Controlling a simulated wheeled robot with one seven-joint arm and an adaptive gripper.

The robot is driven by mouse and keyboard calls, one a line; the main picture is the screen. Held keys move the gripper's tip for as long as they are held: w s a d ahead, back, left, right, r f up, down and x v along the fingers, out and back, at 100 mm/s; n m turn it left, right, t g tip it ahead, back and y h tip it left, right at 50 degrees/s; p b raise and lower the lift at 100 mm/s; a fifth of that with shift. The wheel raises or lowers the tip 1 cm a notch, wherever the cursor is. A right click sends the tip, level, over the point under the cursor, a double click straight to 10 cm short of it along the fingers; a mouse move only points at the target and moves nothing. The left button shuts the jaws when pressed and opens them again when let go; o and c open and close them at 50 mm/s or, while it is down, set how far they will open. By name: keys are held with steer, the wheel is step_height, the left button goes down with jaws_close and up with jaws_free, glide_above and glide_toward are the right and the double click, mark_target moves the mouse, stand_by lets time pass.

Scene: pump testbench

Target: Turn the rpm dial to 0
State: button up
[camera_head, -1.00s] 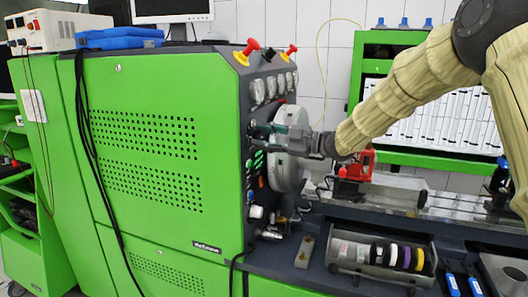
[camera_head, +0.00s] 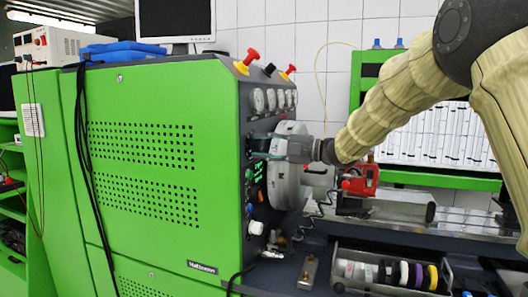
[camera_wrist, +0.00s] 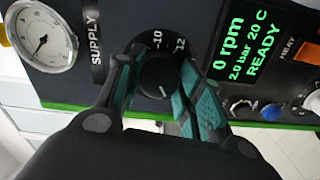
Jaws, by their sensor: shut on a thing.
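A round black dial (camera_wrist: 160,78) with a pale pointer line sits on the dark panel, with "10" and "12" visible on its scale. My gripper (camera_wrist: 159,70) has one finger on each side of it and is shut on it. Other scale marks are hidden by the fingers. The display (camera_wrist: 247,42) to the right reads "0 rpm", "2.0 bar", "20 C" and "READY" in green. In the head view my gripper (camera_head: 257,144) reaches the panel from the right, and the dial is hidden there.
A "SUPPLY" gauge (camera_wrist: 40,35) and an orange "HEAT" switch (camera_wrist: 296,52) flank the dial. Red knobs (camera_head: 246,61) stand on the panel's top. A tray of coloured rings (camera_head: 392,274) sits on the bench.

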stand_by(0.3)
steer(key=o, duration=1)
steer(key=v, duration=1.2)
steer(key=shift+r, duration=0.1)
